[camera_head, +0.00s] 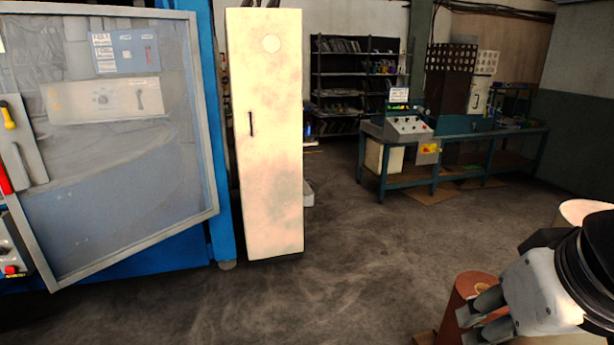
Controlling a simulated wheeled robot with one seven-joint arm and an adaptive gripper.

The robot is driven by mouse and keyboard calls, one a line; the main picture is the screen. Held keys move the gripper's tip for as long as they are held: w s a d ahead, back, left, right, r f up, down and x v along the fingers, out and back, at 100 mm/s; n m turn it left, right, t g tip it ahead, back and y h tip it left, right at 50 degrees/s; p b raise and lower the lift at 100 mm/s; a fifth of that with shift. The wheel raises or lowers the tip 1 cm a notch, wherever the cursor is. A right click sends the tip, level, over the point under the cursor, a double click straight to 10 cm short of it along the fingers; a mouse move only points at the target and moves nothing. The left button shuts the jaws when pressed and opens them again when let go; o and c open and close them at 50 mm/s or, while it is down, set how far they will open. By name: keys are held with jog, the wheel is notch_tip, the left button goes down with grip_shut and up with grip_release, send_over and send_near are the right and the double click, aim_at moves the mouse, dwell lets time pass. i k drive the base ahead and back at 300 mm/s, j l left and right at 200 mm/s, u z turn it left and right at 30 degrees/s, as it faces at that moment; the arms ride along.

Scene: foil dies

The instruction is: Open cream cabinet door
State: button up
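The tall, narrow cream cabinet (270,190) stands left of the middle, beside the blue machine. Its cream front door looks shut. A thin dark upright handle (251,124) is near the door's left edge, a little above mid-height. My gripper (468,326) is at the bottom right, well apart from the cabinet and much nearer to me. Its two grey fingers point left and look spread, with nothing seen between them. Part of my arm is cut off by the right edge.
A blue machine with a grey-framed clear panel (120,200) stands close on the cabinet's left. A reddish-brown cylinder (468,292) is behind my gripper. A green workbench (455,160) and dark shelves (355,75) are at the back. The floor (350,270) before the cabinet is clear.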

aim_at(265, 45)
jog(key=i+u, duration=0.3)
jog(key=i, duration=0.5)
jog(key=i+l+u, duration=0.1)
jog(key=i+u, duration=0.25)
jog(key=i, duration=0.4)
jog(key=i+j+z, duration=0.15)
jog(key=i+z, duration=0.2)
jog(key=i, duration=0.15)
jog(key=i+j+z, duration=0.75)
jog(key=i, duration=0.25)
